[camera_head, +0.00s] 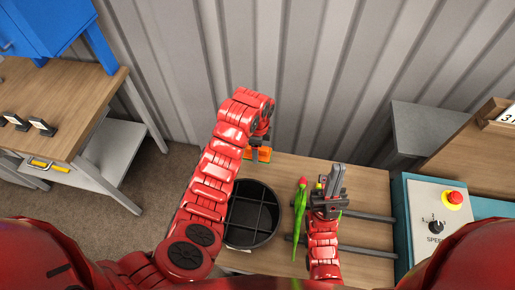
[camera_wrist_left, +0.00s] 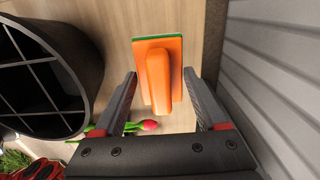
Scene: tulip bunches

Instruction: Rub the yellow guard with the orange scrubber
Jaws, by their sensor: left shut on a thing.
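The orange scrubber (camera_head: 263,155) is at the far left edge of the wooden table, under my left gripper (camera_head: 257,140). The left wrist view shows its orange block and handle (camera_wrist_left: 158,80) with a green edge, between the two fingers of my left gripper (camera_wrist_left: 160,75), which is shut on it. I cannot tell whether it touches the table. A yellow guard (camera_head: 446,204) rings the red button on the grey control box at the right, well away from the scrubber. My right gripper (camera_head: 333,180) is over the table's right half; its jaw state is unclear.
A black round divided container (camera_head: 279,222) stands between my arms. A green tulip (camera_head: 299,222) with a red head lies beside my right gripper. Grey rods (camera_head: 370,216) cross the table's right side. A corrugated wall (camera_head: 300,80) closes the back.

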